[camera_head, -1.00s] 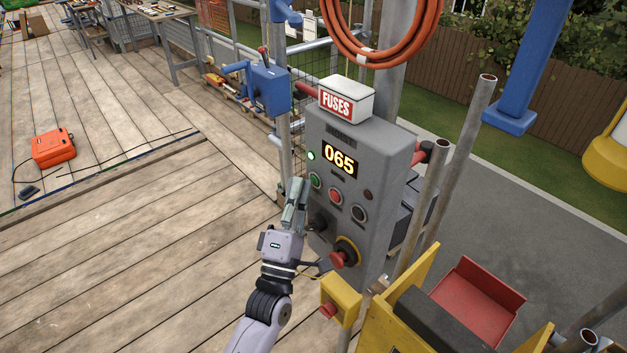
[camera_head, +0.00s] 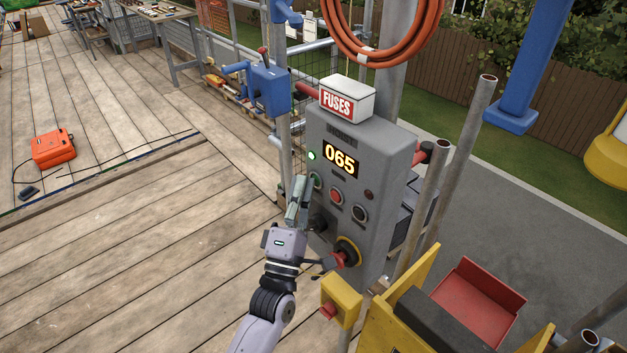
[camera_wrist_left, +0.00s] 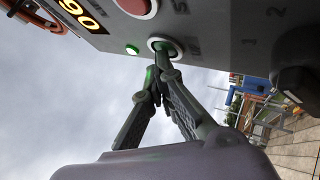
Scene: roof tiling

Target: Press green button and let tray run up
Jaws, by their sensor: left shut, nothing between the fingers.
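The grey control box (camera_head: 376,150) stands on a post in the head view, with its display reading 065 and a lit green lamp (camera_head: 311,156) on its face. The green button (camera_head: 316,180) is at the left of a row, beside a red button (camera_head: 336,196). My left gripper (camera_head: 301,184) is shut and empty, its fingertips at the green button. In the left wrist view the fingertips (camera_wrist_left: 158,50) meet the green button's pale ring (camera_wrist_left: 176,46) and cover most of its face; I cannot tell how far it is pressed. The tray is not identifiable. My right gripper is out of view.
Below the buttons are a black knob (camera_head: 319,223) and a red emergency stop (camera_head: 341,257) near my left wrist. A yellow box with a red button (camera_head: 341,300) is lower. A blue lever box (camera_head: 269,88) stands behind. Open planking lies left.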

